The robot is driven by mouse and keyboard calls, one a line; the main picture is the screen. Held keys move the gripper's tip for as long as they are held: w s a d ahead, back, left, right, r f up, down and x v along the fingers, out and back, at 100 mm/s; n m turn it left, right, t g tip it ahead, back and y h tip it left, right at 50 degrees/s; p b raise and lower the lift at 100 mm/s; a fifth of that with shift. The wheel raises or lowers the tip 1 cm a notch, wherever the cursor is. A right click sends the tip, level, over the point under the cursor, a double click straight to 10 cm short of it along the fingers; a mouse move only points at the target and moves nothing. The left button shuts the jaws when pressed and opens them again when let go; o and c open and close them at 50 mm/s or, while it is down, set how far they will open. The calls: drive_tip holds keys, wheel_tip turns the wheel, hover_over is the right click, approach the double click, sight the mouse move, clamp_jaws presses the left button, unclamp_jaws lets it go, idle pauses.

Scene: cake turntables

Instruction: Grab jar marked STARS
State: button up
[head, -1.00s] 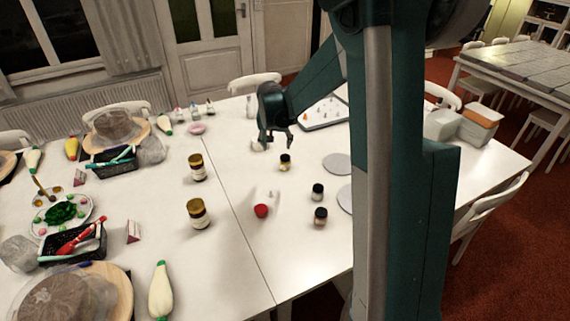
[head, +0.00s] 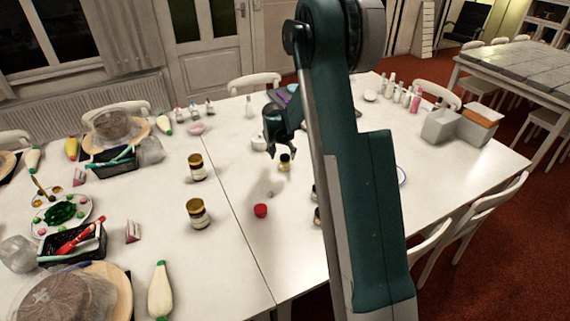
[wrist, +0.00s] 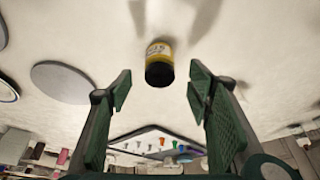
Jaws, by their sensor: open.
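A small jar (head: 284,162) with a dark lid and yellow contents stands on the white table; in the wrist view, the jar (wrist: 160,52) is between and just beyond the fingertips, its label too small to read. My gripper (head: 279,153) is open and empty, above and close to this jar; its spread green fingers (wrist: 160,88) also show in the wrist view. Other small dark-lidded jars (head: 316,214) are mostly hidden behind my arm. I cannot read STARS on any jar.
Grey discs (wrist: 65,80) and a tray with small coloured cones (wrist: 160,143) show in the wrist view. Baskets, cakes and piping bags (head: 160,290) crowd the left side.

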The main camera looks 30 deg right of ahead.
sight(285, 161)
drive_tip(key=shift+f, duration=0.1)
drive_tip(key=shift+x, duration=1.2)
drive_tip(key=shift+b+x, duration=0.7)
drive_tip(key=shift+x, duration=1.9)
drive_tip(key=shift+s, duration=0.1)
drive_tip(key=c, duration=1)
